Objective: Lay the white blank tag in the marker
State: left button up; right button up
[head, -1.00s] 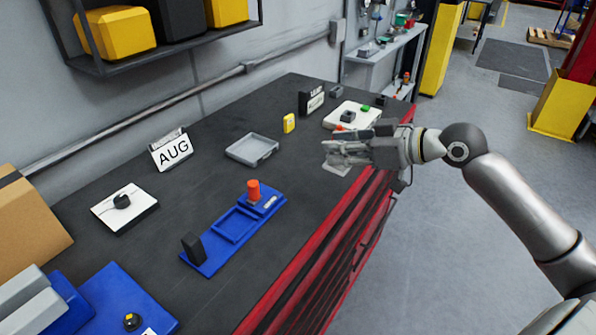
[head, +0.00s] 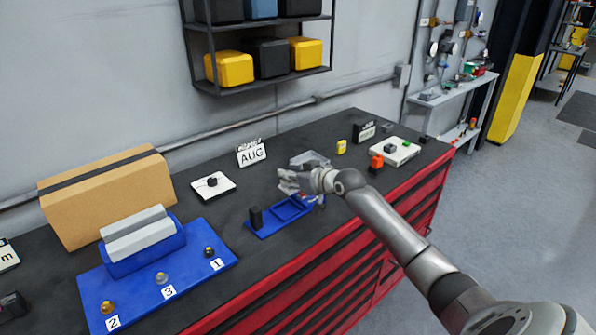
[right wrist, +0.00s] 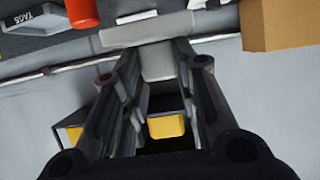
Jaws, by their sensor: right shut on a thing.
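The blue marker (head: 268,229) lies on the dark bench top, with an upright black block (head: 256,217) at its left end. Its right part is partly hidden behind my right gripper and arm. My right gripper (head: 284,182) is above and just behind the marker, clear of the bench. In the right wrist view its fingers (right wrist: 155,52) are shut on the white blank tag (right wrist: 145,30), a pale flat plate across the fingertips. An orange-red cylinder (right wrist: 82,13) shows close by there. My left gripper is not in view.
A grey tray (head: 312,157) sits behind the right arm; its TAGS label shows in the wrist view. An AUG card (head: 251,154), a white plate with a black knob (head: 213,186), a blue button base (head: 190,277) and a cardboard box (head: 105,190) stand left.

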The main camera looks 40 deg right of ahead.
aim_at(287, 211)
jog(key=shift+w+a, duration=0.2)
jog(key=shift+a, duration=0.4)
jog(key=shift+w+a+f, duration=0.1)
jog(key=shift+a+f, duration=0.05)
jog(key=shift+a, duration=0.1)
jog(key=shift+w+d+f, duration=0.15)
jog(key=shift+w+f, duration=0.15)
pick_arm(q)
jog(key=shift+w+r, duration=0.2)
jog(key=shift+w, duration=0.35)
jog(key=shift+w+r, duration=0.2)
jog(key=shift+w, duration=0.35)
pick_arm(e)
jog(key=shift+s+f, duration=0.15)
jog(key=shift+f, duration=0.1)
jog(key=shift+f+b, duration=0.65)
jog(key=shift+f, duration=0.05)
notch_tip(287, 211, down, 3)
jog(key=shift+f+b, duration=0.1)
jog(key=shift+b, duration=1.1)
jog(key=shift+f, duration=0.25)
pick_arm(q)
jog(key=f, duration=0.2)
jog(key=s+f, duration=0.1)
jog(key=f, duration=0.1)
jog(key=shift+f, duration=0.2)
